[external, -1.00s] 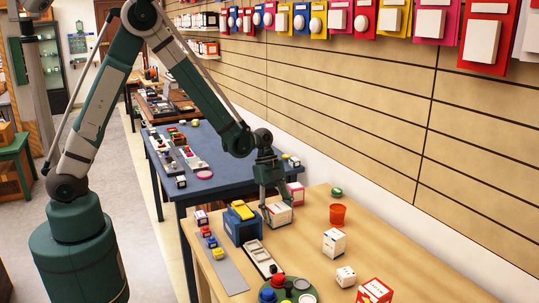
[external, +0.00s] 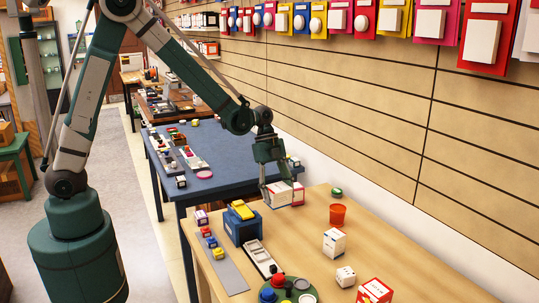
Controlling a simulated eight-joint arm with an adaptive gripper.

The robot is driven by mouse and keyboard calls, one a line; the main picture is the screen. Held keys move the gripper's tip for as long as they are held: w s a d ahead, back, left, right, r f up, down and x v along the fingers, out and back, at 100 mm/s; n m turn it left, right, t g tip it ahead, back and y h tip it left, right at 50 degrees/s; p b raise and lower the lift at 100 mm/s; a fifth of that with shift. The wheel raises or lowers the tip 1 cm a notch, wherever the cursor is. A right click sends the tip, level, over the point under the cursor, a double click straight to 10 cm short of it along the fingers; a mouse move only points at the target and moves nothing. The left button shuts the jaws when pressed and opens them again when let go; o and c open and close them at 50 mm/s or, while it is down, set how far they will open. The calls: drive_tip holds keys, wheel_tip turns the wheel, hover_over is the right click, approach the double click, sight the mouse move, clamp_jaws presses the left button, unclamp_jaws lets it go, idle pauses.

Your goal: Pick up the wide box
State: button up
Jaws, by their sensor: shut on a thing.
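The wide box (external: 279,196) is white with reddish markings, at the far end of the wooden table. My gripper (external: 277,184) is above it with its fingers down around the box, shut on it. The box appears raised a little above the table. Parts of the box are hidden behind the fingers. A pink and white box (external: 298,194) sits just right of and behind it; I cannot tell whether the two touch.
A blue box with a yellow top (external: 242,224) stands to the left. A slatted wall (external: 400,120) runs along the right side.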

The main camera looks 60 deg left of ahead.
drive_tip(key=shift+r, duration=0.6)
